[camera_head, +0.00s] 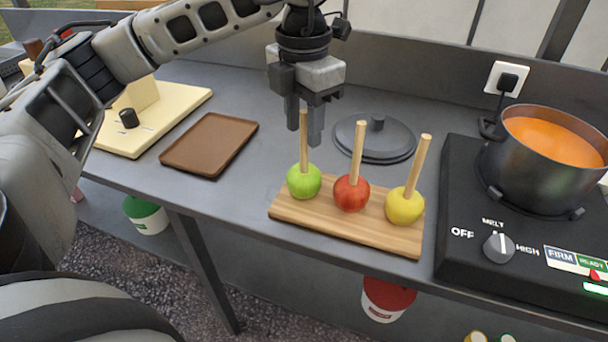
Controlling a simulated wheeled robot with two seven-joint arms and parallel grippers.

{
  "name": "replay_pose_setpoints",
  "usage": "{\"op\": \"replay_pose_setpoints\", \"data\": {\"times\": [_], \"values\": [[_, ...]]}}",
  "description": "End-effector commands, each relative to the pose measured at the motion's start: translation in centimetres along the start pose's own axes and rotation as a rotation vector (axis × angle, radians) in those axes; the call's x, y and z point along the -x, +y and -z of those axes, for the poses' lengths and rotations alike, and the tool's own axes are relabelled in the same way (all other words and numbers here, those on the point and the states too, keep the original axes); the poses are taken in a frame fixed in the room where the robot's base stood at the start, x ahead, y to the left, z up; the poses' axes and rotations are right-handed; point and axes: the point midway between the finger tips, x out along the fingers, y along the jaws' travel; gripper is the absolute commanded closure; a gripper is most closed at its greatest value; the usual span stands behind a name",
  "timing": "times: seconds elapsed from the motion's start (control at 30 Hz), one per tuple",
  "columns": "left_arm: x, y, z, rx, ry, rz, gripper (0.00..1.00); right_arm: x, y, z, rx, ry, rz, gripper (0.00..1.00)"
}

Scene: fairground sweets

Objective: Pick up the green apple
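The green apple (304,182) stands on a wooden board (385,237), at its left end, with a pale stick (304,152) pointing up. My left gripper (304,136) hangs from above, fingers pointing down, just over the green apple. Its fingers are apart, and the upper stick shows in the gap between them. I cannot tell whether the stick is truly between the fingers or in front of them. The fingertips are above the apple's body. A red apple (351,194) and a yellow apple (404,206), each with a stick, stand to the right. My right gripper is not in view.
A dark round lid (376,140) lies behind the board. A hot plate (462,205) with a pot (520,177) of orange liquid is at right. A brown tray (210,143) and a cream board (185,100) are at left. Bare counter lies between tray and board.

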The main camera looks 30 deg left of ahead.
Motion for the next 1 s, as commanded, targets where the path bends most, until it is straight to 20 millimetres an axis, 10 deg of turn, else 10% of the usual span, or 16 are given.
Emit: {"op": "replay_pose_setpoints", "data": {"times": [0.5,0.67,1.0], "values": [[-3.8,0.1,-0.1,0.000,0.000,0.000,0.62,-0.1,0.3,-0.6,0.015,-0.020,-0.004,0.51],[-3.8,0.1,-0.1,0.000,0.000,0.000,1.00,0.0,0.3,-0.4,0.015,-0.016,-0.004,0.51],[-3.6,0.1,-0.1,0.000,-0.001,0.001,1.00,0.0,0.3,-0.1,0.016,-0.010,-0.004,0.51]]}}
